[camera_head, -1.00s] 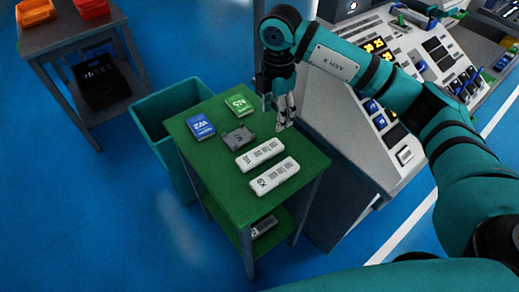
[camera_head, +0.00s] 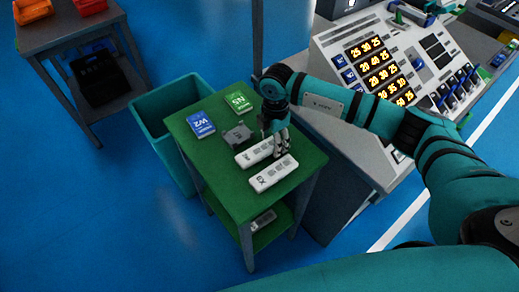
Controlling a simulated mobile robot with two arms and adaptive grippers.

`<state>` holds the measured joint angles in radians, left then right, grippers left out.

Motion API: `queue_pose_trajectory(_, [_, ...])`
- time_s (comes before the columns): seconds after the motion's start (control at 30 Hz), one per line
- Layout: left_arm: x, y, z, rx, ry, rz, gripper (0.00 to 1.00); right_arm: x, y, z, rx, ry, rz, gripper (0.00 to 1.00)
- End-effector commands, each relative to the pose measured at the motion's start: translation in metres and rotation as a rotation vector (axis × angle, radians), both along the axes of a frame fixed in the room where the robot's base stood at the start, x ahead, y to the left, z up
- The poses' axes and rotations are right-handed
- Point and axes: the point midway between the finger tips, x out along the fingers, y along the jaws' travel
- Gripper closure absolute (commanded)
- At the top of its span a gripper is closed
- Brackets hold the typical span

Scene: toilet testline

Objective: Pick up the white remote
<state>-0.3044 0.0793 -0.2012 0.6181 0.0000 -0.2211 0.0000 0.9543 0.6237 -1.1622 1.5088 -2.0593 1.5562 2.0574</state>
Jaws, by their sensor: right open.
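Two white remotes lie side by side on the green table (camera_head: 232,190). The nearer white remote (camera_head: 272,174) is in full view. The farther white remote (camera_head: 250,156) is partly hidden at its right end by my right gripper. My right gripper (camera_head: 281,152) points down over the right ends of the two remotes, with its fingers open. I cannot tell whether the fingertips touch a remote. My left gripper is not in view.
A blue box (camera_head: 200,125), a green box (camera_head: 238,101) and a dark grey item (camera_head: 237,136) share the tabletop. A teal bin (camera_head: 160,125) stands left of the table. A control console (camera_head: 345,125) stands close on the right. Another item (camera_head: 263,220) lies on the lower shelf.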

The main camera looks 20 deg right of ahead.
Motion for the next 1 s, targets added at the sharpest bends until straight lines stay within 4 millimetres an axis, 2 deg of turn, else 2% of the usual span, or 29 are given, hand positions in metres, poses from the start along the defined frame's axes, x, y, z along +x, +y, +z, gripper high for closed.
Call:
queue_pose_trajectory(0.17, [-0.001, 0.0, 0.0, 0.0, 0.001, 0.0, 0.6, 0.0, 0.0, 0.0, 0.0, 0.0, 0.001, 0.46])
queue_pose_trajectory(0.5, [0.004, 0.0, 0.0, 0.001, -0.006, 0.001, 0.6, 0.0, 0.0, 0.0, 0.0, -0.001, 0.001, 0.9])
queue_pose_trajectory(0.83, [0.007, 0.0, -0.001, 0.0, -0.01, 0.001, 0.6, 0.001, 0.0, 0.003, 0.001, -0.002, 0.0, 0.91])
queue_pose_trajectory(1.0, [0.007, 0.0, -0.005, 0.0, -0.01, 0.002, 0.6, 0.001, 0.0, 0.017, 0.001, -0.005, 0.001, 0.91])
